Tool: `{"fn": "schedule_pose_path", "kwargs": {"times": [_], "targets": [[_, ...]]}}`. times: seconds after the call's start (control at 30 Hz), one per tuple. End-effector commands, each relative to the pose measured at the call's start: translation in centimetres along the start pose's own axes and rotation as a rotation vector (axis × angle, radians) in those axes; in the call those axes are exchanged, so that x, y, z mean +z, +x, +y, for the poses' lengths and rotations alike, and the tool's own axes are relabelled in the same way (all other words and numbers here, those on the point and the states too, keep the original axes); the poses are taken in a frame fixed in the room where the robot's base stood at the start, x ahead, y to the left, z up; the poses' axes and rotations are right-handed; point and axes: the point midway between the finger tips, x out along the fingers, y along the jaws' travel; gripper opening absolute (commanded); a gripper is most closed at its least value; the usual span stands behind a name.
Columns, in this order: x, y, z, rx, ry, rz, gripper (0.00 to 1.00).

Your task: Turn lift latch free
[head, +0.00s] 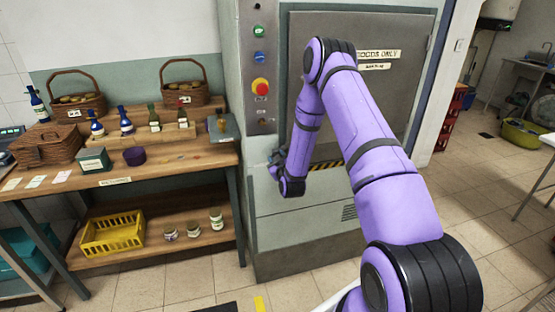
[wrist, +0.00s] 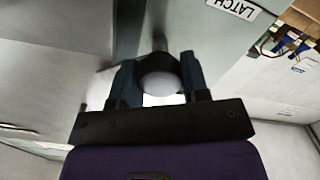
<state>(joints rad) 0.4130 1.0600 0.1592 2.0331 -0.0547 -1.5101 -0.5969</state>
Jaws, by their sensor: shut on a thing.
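The goods lift (head: 290,225) is a tall grey-green cabinet with a grey door (head: 405,80) marked "GOODS ONLY". The door looks closed. My gripper (head: 273,162) is at the lift's front, near its left edge and below the button column. In the wrist view my gripper (wrist: 160,72) has its two dark fingers on either side of a round, dark-topped latch knob (wrist: 160,76), shut on it. A white "LATCH" label (wrist: 234,8) is on the panel beside it. In the head view my gripper and wrist hide the latch. How far the latch is turned cannot be told.
A wooden shelf unit (head: 160,165) with bottles, baskets and a yellow crate (head: 112,234) stands close on the left. A red emergency button (head: 260,87) is above my gripper. Tiled floor (head: 470,230) lies open to the right.

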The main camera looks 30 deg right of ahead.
Motion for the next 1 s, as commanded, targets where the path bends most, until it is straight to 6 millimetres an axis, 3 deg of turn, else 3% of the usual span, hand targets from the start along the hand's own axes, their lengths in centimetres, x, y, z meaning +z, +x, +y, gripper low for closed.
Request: {"fn": "schedule_pose_path", "kwargs": {"times": [0.6, 1.0], "targets": [[-0.05, 0.00, -0.12, -0.002, -0.582, 0.002, 0.00], [0.01, -0.01, -0.03, -0.001, -0.855, 0.000, 0.00]]}}
